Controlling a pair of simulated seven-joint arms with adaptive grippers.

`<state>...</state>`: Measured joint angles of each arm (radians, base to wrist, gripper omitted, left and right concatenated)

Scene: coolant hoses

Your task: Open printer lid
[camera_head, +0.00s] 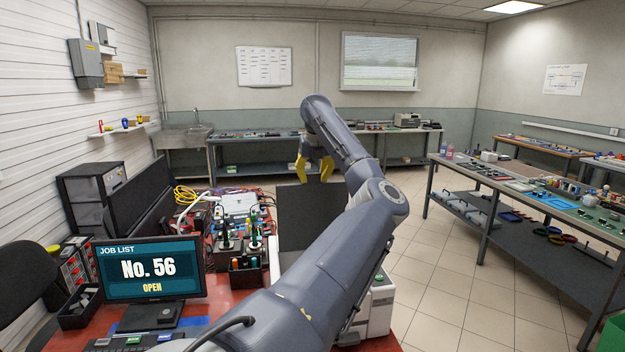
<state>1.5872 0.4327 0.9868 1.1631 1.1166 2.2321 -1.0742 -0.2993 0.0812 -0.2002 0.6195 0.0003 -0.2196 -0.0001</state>
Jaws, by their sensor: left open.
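My left gripper (315,167) has yellow fingers spread apart and pointing down, with nothing seen between them. It shows just above the top edge of a dark grey flat panel (300,217), which looks like a raised lid. I cannot tell whether the fingers touch it. A white and grey machine (378,305), apparently the printer, shows at the right edge of the red bench. My left arm hides most of it and the join with the panel. My right gripper is not in view.
A monitor (149,269) reading "No. 56 OPEN" stands on the red bench at front left. A holder with pens and tools (245,275), yellow cable (186,195) and electronics crowd the bench left of the panel. A long workbench (540,205) stands right, beyond open tiled floor.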

